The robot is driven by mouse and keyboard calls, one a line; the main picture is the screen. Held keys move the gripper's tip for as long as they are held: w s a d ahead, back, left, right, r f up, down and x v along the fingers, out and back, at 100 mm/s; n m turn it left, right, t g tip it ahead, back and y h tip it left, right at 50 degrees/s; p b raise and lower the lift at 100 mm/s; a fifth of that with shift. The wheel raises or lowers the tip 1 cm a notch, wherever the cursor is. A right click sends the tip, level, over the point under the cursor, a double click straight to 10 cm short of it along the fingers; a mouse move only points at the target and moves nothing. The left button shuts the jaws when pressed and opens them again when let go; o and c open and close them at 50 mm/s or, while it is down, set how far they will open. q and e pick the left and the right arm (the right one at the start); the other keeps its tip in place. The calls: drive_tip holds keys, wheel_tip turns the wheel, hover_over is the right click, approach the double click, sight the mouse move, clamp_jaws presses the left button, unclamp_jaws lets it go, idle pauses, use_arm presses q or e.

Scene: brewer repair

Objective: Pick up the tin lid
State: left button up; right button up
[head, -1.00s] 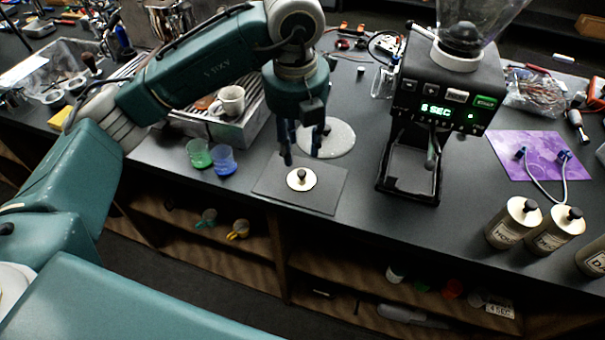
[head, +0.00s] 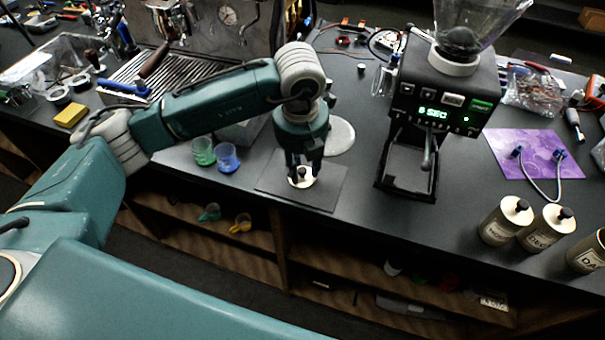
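The tin lid (head: 303,183), a small cream disc with a dark knob, lies on a dark square mat (head: 325,196) near the counter's front edge. My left gripper (head: 304,177) points straight down over the lid. Its two fingers are apart, one on each side of the knob, with their tips close to the disc. I cannot tell whether they touch it. The gripper hides part of the lid. My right gripper is out of view.
A grinder (head: 445,95) stands right of the mat. A round light plate (head: 340,136) lies behind the gripper. A green cup (head: 203,152) and a blue cup (head: 227,158) stand to the left. Several lidded tins, including one tin (head: 506,221), stand at the right front.

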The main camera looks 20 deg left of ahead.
use_arm(q)
drive_tip(key=c, duration=0.5)
drive_tip(key=shift+r, duration=0.1)
drive_tip(key=shift+c, duration=0.2)
